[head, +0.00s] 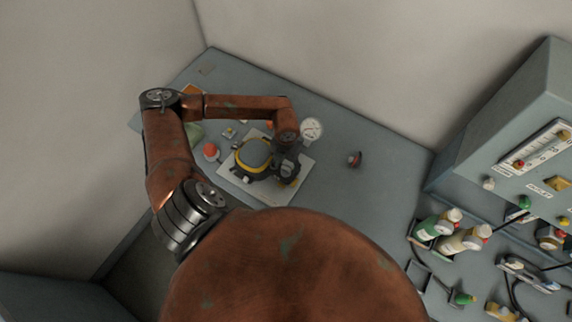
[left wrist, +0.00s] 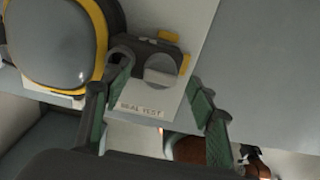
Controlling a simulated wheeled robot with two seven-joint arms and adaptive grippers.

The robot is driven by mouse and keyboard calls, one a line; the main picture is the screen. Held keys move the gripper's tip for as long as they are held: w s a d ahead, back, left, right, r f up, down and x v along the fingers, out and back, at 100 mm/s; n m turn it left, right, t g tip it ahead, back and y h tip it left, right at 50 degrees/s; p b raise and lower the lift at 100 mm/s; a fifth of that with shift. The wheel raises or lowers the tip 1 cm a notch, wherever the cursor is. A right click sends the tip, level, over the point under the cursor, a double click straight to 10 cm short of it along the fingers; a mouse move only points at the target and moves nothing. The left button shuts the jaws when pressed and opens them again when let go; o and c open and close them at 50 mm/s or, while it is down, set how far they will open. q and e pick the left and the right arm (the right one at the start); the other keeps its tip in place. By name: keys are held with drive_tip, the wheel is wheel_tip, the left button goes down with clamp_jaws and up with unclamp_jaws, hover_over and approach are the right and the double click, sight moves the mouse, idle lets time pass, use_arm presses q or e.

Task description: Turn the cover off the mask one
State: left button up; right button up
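The mask (head: 254,153), with a grey-blue visor and yellow rim, lies on a white board (head: 228,192) on the bench. It also shows in the left wrist view (left wrist: 58,45), at the upper left. A round grey cover (left wrist: 160,68) sits on the dark fitting beside the visor. My left gripper (head: 285,168) is over the mask's right side. In the left wrist view the left gripper (left wrist: 158,78) is open, its green-padded fingers on either side of the cover. I cannot tell whether they touch it. My right gripper is not in view.
A label reading "SEAL TEST" (left wrist: 141,108) is on the board. A round white gauge (head: 311,130) stands behind the gripper, and a red knob (head: 211,150) is left of the mask. A small red part (head: 355,159) lies on the clear bench to the right. Bottles (head: 436,225) stand farther right.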

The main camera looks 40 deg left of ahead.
use_arm(q)
drive_tip(key=c, duration=1.2)
drive_tip(key=n, duration=0.5)
drive_tip(key=shift+s, duration=0.1)
drive_tip(key=shift+c, duration=0.2)
drive_tip(key=n+p, duration=0.1)
drive_tip(key=n, duration=0.3)
drive_tip(key=shift+n, duration=0.4)
drive_tip(key=shift+n, duration=0.3)
drive_tip(key=o, duration=0.7)
drive_tip(key=shift+n, duration=0.3)
drive_tip(key=o, duration=0.5)
